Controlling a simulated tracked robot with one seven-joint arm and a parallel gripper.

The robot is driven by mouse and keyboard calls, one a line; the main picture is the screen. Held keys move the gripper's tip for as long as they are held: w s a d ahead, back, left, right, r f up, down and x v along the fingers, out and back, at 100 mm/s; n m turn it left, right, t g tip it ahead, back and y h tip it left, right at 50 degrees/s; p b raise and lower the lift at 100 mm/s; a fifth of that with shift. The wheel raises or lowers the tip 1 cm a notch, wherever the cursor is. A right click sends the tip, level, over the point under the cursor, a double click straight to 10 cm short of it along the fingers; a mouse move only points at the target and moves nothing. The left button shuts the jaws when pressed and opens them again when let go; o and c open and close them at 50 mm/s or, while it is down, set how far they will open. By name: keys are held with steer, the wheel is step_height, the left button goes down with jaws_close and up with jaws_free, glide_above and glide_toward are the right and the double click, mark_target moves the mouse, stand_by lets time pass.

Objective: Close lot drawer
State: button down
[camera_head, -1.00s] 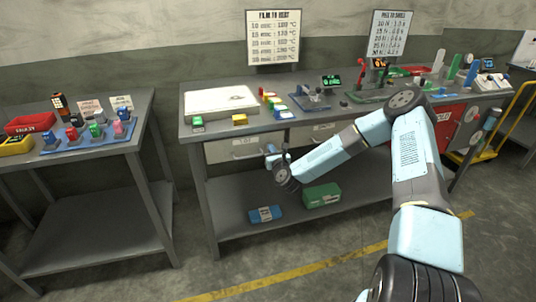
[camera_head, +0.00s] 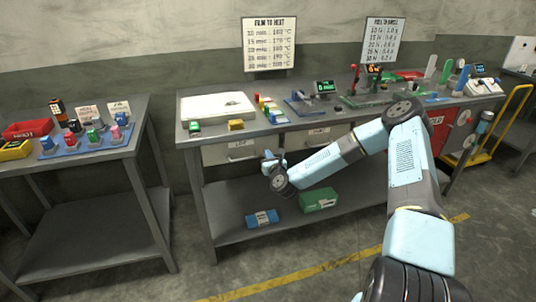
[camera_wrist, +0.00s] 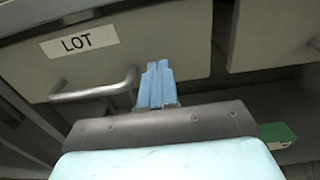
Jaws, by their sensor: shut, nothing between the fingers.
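The lot drawer (camera_head: 217,154) is the pale left drawer under the middle workbench. Its LOT label (camera_wrist: 80,43) and metal bar handle (camera_wrist: 95,90) show in the wrist view. I cannot tell whether its front is flush with the bench or stands out a little. My gripper (camera_wrist: 157,72) is shut and empty, its blue fingers together and pointing at the lower right part of the drawer front, just right of the handle. Whether the fingertips touch the front is not clear. In the head view my gripper (camera_head: 268,158) is at the drawer's right end.
A second drawer (camera_head: 318,137) is to the right. A blue box (camera_head: 261,218) and a green box (camera_head: 320,200) lie on the lower shelf. A side table (camera_head: 75,160) stands left, with floor between it and the workbench (camera_head: 205,205).

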steer(key=v, duration=1.1)
steer(key=s+d+r+n+g+h, duration=0.1)
steer(key=s+d+r+n+g, duration=0.3)
steer(key=r+n, duration=0.45)
steer(key=s+d+r+n+g+h, duration=0.1)
steer(key=s+d+r+n+g, duration=0.15)
steer(key=s+r+n, duration=0.55)
steer(key=s+d+r+n+g+h, duration=0.15)
steer(key=r+n+g, duration=0.25)
steer(key=r+n, duration=0.5)
steer(key=s+d+r+n, duration=0.2)
steer(key=s+r+n, duration=0.2)
steer(key=s, duration=0.9)
steer(key=s+d+r+n+g, duration=0.1)
steer(key=s+r+n, duration=0.3)
steer(key=s+r, duration=0.4)
steer(key=s+d, duration=0.1)
steer(key=s, duration=0.3)
steer(key=shift+s+d+r, duration=0.15)
steer(key=shift+s+d, duration=0.1)
steer(key=shift+s, duration=0.15)
steer(key=shift+g, duration=0.25)
